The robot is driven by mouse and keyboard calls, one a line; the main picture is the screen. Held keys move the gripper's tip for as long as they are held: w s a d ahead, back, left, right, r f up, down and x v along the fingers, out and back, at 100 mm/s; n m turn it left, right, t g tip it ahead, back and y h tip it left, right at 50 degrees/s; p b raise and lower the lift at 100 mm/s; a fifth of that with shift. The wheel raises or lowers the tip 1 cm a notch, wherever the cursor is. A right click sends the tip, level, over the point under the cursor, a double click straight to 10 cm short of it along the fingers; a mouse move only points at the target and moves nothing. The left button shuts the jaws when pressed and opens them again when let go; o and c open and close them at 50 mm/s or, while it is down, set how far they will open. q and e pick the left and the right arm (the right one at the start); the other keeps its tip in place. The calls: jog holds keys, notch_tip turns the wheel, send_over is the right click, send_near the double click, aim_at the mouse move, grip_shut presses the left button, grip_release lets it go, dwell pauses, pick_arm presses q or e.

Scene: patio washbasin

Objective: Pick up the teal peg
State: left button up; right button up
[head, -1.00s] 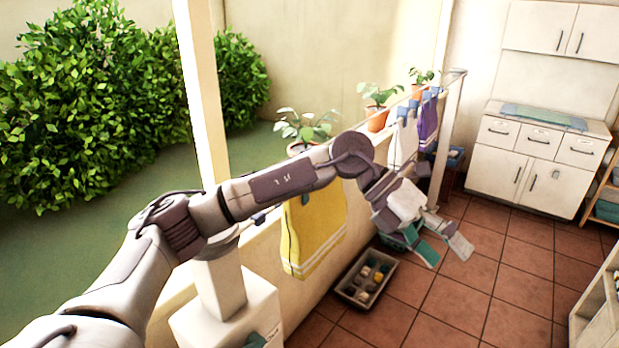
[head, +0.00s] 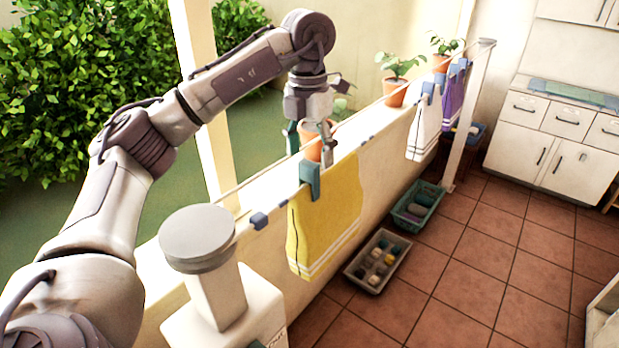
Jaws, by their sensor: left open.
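A teal-blue peg (head: 310,178) clips the top edge of a yellow towel (head: 325,222) on the line along the low wall. My left gripper (head: 311,150) is open and points down just above this peg, with one finger to each side of it in the picture. The left finger looks teal and the right one grey. I cannot tell whether either finger touches the peg. My right gripper is out of view.
A small blue clip (head: 259,220) sits on the line to the left. Potted plants (head: 396,92) stand along the wall, one partly behind my gripper. White (head: 424,130) and purple towels hang farther along. A grey tray (head: 353,268) and green crate (head: 434,205) are on the tiled floor.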

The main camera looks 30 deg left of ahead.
aim_at(309, 162)
pick_arm(q)
jog(key=shift+w+a+f, duration=0.15)
jog(key=shift+w+f, duration=0.05)
jog(key=shift+f, duration=0.35)
jog(key=shift+w+a+f, duration=0.15)
jog(key=shift+f, duration=0.4)
jog(key=shift+s+d+f+p, duration=0.1)
jog(key=shift+s+f+p, duration=0.05)
jog(key=shift+f+p, duration=0.4)
jog(key=f+p, duration=0.2)
jog(key=f, duration=0.1)
jog(key=shift+s+d+f, duration=0.1)
jog(key=shift+s+f, duration=0.05)
jog(key=shift+s, duration=0.05)
jog(key=shift+f, duration=0.3)
jog(key=shift+w+f, duration=0.1)
jog(key=c, duration=0.9)
jog(key=shift+c, duration=0.3)
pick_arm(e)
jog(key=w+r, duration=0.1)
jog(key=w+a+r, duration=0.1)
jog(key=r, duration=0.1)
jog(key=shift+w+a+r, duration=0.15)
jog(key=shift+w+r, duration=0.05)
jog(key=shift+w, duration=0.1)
